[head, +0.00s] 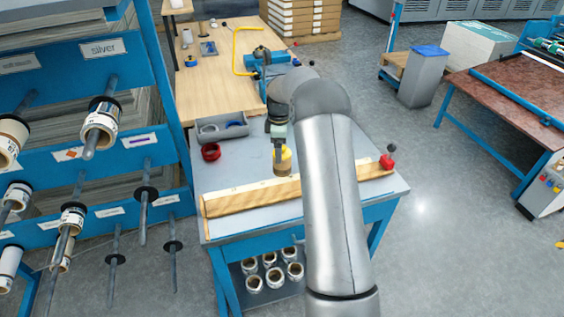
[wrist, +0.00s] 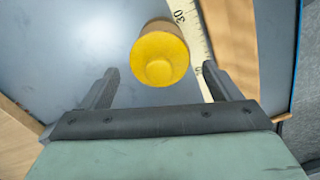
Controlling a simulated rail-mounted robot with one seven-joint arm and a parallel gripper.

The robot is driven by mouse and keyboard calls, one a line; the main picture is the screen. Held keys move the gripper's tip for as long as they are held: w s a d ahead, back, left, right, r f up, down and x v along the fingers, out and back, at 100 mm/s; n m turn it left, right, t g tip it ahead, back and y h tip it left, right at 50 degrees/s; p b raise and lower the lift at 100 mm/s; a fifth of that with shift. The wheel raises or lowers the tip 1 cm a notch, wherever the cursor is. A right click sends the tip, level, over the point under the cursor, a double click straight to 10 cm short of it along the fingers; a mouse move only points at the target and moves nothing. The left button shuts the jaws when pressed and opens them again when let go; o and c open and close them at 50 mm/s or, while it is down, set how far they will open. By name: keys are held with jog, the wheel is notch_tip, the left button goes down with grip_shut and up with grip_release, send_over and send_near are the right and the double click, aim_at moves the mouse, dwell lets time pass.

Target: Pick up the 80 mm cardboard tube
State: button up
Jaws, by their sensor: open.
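A short, upright cylinder with a yellow top and a brownish lower part (head: 282,162) stands on the grey bench top, beside the wooden rail; I cannot tell whether it is the 80 mm cardboard tube. In the wrist view its round yellow end (wrist: 160,58) lies between and slightly beyond my fingertips. My gripper (wrist: 159,70) is open and empty, with a dark finger on each side of the cylinder and a gap on both sides. In the head view my gripper (head: 279,142) is just above and behind the cylinder, its fingers barely showing.
The wooden rail with a measuring scale (head: 250,199) runs along the bench front; the scale also shows in the wrist view (wrist: 190,22). A red ring (head: 210,152) and grey tray (head: 222,130) are to the left. Several white rolls (head: 270,270) stand on the lower shelf.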

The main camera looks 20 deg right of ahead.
aim_at(283, 170)
jog(key=shift+s+d+f+p, duration=0.1)
jog(key=shift+f+p, duration=0.3)
jog(key=shift+f, duration=0.9)
jog(key=shift+s+d+f+p, duration=0.1)
jog(key=shift+f+p, duration=0.3)
jog(key=shift+f, duration=0.9)
jog(key=c, duration=1)
